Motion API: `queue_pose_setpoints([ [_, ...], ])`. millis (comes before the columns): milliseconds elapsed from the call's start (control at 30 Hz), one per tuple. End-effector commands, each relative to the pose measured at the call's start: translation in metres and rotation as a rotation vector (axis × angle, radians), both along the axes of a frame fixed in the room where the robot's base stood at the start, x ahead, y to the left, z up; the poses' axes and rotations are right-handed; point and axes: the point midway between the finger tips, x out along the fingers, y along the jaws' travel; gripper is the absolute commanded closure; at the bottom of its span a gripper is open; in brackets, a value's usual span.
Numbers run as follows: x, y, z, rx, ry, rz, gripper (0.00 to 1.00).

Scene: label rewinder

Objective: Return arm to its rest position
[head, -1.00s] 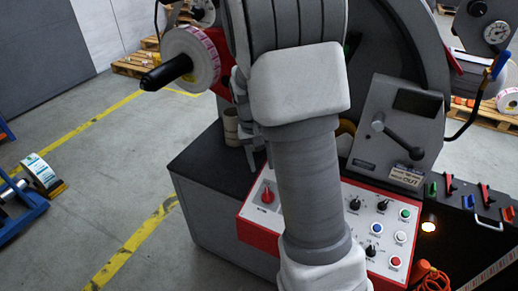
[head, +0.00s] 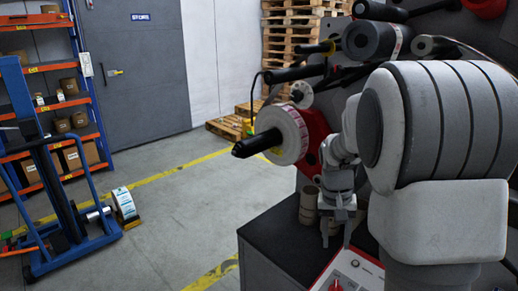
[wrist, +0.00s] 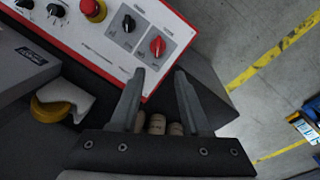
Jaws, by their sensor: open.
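My gripper (head: 337,239) points down in the head view, above the dark top of the machine's bench (head: 270,232). It is open with nothing between its fingers. In the wrist view, its two fingers (wrist: 160,72) stand apart. Several cardboard cores (wrist: 157,125) show below and between the fingers there. In the head view the cores (head: 309,203) stand just left of my gripper; I cannot tell whether they touch it. My large grey and white arm hides much of the machine at the right.
A white and pink label roll (head: 285,135) sits on a black-tipped spindle left of my arm. The red-edged control panel (wrist: 105,38) lies close to the fingers. A blue lifter (head: 60,190) stands on the floor at left. Open floor lies between it and the bench.

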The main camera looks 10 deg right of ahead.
Motion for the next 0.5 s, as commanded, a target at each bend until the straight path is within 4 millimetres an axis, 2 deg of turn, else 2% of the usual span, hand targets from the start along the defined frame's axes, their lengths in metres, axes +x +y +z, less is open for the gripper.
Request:
queue_pose_setpoints([
  [167,-0.022,0.019,0.037,0.035,-0.082,0.050,0.54],
  [300,-0.048,0.037,0.066,0.060,-0.159,0.107,0.54],
  [500,-0.089,0.061,0.098,0.077,-0.264,0.195,0.54],
])
